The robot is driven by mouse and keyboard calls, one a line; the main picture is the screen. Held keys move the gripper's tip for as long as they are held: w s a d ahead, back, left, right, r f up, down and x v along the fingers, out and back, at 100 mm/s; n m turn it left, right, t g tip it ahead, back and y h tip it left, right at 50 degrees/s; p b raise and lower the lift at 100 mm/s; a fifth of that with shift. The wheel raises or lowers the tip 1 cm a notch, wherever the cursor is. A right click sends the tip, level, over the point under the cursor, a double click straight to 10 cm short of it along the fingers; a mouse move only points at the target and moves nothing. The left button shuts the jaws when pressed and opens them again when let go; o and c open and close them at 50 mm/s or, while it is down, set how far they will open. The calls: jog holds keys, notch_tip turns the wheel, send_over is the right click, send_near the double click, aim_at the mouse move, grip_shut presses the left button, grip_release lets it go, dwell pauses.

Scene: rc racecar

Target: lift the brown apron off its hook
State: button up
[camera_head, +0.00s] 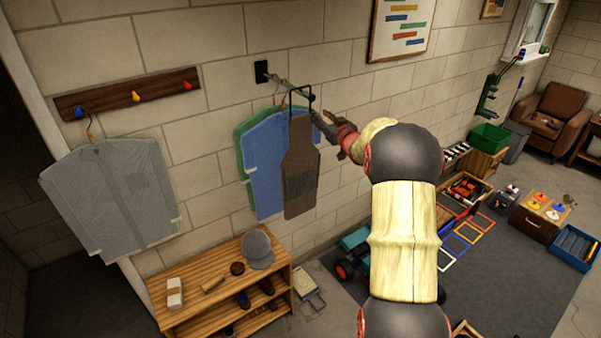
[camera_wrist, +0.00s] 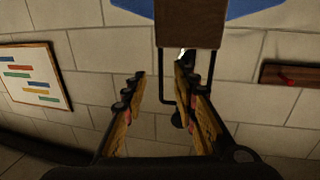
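The brown apron (camera_head: 301,170) hangs by its dark neck loop (camera_head: 301,90) from a metal rod hook (camera_head: 290,88) on the block wall. A blue garment (camera_head: 265,160) and a green one hang behind it. My gripper (camera_head: 318,118) is beside the apron's top right, just below the rod's end. In the wrist view the apron's bib (camera_wrist: 190,25) is at the top, with its loop extending down the picture. My gripper (camera_wrist: 159,75) is open there. One side of the loop shows between the fingers; the right finger overlaps the loop's opening. I cannot tell whether they touch.
A peg rail (camera_head: 130,95) holds a grey shirt (camera_head: 110,195) at left. A wooden shoe bench (camera_head: 225,285) with a cap (camera_head: 258,250) stands below. A framed picture (camera_head: 402,28) hangs on the wall. Crates and a green bin (camera_head: 489,138) stand at right.

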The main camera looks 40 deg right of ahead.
jog(key=p+x, duration=0.2)
jog(key=x, duration=0.6)
dwell(0.4)
grip_shut()
jog(key=shift+r, duration=0.15)
dwell(0.8)
